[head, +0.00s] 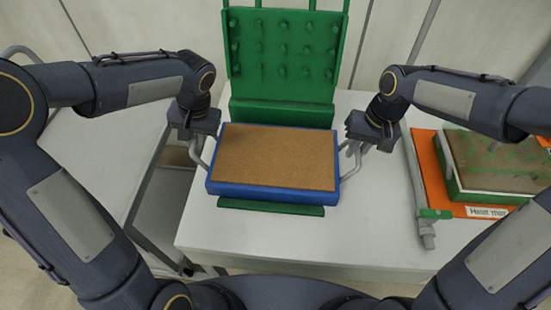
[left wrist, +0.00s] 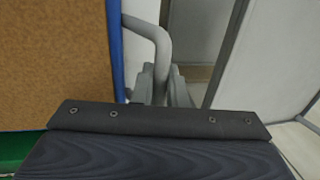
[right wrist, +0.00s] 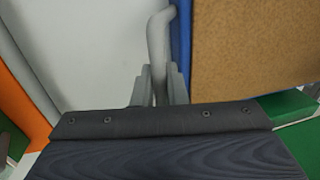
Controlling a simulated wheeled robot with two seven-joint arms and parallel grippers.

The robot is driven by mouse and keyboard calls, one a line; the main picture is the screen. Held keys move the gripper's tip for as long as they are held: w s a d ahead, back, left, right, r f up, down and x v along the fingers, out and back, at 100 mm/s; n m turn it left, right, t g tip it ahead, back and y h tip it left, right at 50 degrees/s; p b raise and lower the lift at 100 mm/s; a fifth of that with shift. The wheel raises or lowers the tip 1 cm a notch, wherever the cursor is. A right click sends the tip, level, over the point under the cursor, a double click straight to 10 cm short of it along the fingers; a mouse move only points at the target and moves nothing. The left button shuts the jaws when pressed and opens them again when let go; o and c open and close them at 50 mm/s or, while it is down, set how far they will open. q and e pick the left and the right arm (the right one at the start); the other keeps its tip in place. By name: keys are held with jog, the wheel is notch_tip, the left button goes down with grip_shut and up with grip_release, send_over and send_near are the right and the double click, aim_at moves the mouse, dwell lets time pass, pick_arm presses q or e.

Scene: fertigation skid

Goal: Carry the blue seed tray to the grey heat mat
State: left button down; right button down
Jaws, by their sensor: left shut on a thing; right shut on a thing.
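The blue seed tray (head: 272,192), filled with flat brown material, is in front of me at the middle of the white table. It has a bent grey handle at each side. My left gripper (head: 194,137) is shut on its left handle (left wrist: 160,42). My right gripper (head: 363,140) is shut on its right handle (right wrist: 158,42). The tray looks level over a green base (head: 270,208); I cannot tell whether it touches it. At the right lies an orange mat (head: 425,150) labelled "Heat mat"; I see no grey mat.
A green-edged tray of brown material (head: 490,197) stands on the orange mat. A grey pipe with a green lever (head: 433,214) lies between the blue tray and the mat. A green pegged panel (head: 283,50) rises behind the blue tray. The white table (head: 360,225) is bare at front right.

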pick_arm(q)
jog(key=shift+r, duration=0.1)
pick_arm(e)
jog(key=shift+r, duration=0.15)
dwell(0.4)
